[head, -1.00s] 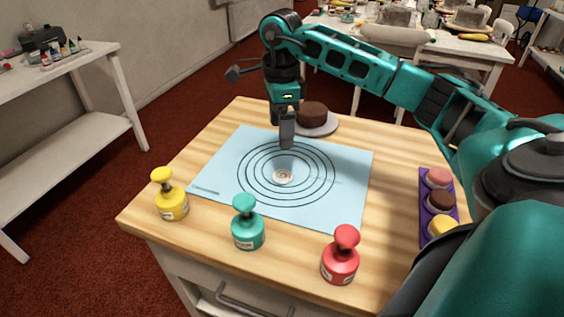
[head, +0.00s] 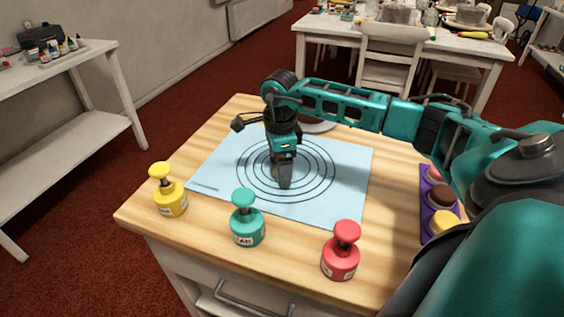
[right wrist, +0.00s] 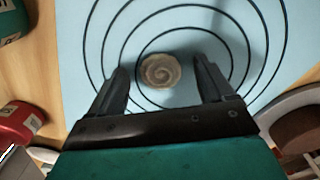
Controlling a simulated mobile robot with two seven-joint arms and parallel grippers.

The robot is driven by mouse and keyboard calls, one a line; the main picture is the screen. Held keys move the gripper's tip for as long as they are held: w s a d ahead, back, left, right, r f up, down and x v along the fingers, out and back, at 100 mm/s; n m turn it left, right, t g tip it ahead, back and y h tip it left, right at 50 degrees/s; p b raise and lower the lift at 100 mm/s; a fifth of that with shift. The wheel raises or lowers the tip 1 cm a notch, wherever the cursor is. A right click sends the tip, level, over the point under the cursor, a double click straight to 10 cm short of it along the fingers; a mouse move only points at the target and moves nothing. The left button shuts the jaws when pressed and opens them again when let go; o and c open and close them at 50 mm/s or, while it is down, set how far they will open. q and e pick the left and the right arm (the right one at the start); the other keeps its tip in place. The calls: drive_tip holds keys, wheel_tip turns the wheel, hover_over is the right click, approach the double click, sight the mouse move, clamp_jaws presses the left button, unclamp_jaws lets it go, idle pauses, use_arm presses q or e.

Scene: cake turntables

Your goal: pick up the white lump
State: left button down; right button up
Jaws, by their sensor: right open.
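The white lump (right wrist: 160,71) is a small round swirled piece, cream-white with brownish shading, on the light blue mat (head: 345,172) inside the smallest printed ring. My right gripper (right wrist: 161,68) is open, with one finger on each side of the lump; a gap shows between the lump and each finger. In the head view the right gripper (head: 285,184) points down over the middle of the mat. Whether the fingertips touch the mat is unclear. My left gripper is in no view.
Yellow (head: 170,199), teal (head: 246,228) and red (head: 340,260) pump bottles stand along the table's front. A purple tray (head: 425,205) with coloured round pieces lies at the right, partly behind my arm.

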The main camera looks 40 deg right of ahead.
drive_tip(key=shift+c, duration=0.3)
drive_tip(key=c, duration=1)
drive_tip(key=shift+r, duration=0.1)
drive_tip(key=shift+c, duration=0.2)
